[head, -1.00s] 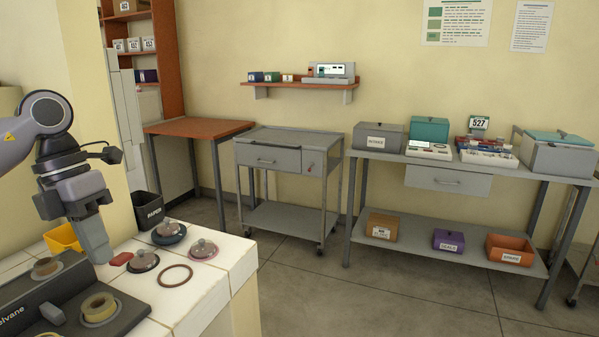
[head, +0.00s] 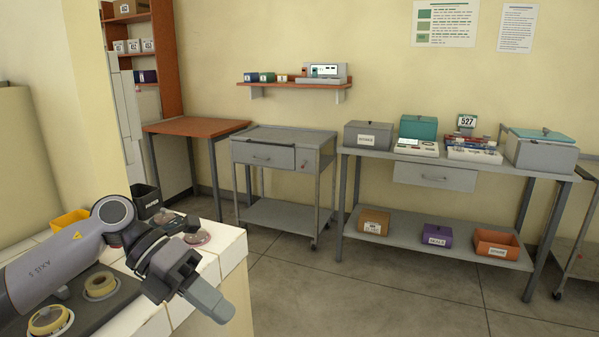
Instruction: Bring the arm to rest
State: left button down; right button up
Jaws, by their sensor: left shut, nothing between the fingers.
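My left arm comes in from the left, low over the white tiled counter (head: 228,262). My left gripper (head: 222,310) is shut and empty. Its fingers point down and to the right, near the counter's right front edge. The arm hides part of the counter top and some of the small items on it. My right gripper is not in view.
A grey cart (head: 283,180) and a long grey bench (head: 432,262) stand beyond open floor.

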pick_arm(q)
jog(key=s+d+f+n+t+h, duration=0.1)
jog(key=s+d+n+t+h, duration=0.1)
jog(key=d+n+t+h, duration=0.6)
jog(key=a+f+n+t+y, duration=0.45)
jog(key=f+n+t, duration=0.2)
jog(key=n, duration=0.55)
jog(key=a+f+n+t+y, duration=0.45)
jog(key=f+n+t, duration=0.2)
jog(key=n, duration=0.45)
jog(key=s+a+f+n+g+y, duration=0.3)
jog(key=s+f+n, duration=0.1)
jog(key=s+f, duration=0.3)
jog(key=s+a+f+n+g+y+p, duration=0.1)
jog(key=s+a+f+n+g+y, duration=0.3)
jog(key=s+f, duration=0.3)
notch_tip(320, 180, down, 3)
jog(key=shift+s+a+f+n, duration=0.2)
jog(key=shift+s+n, duration=0.05)
jog(key=shift+n, duration=0.25)
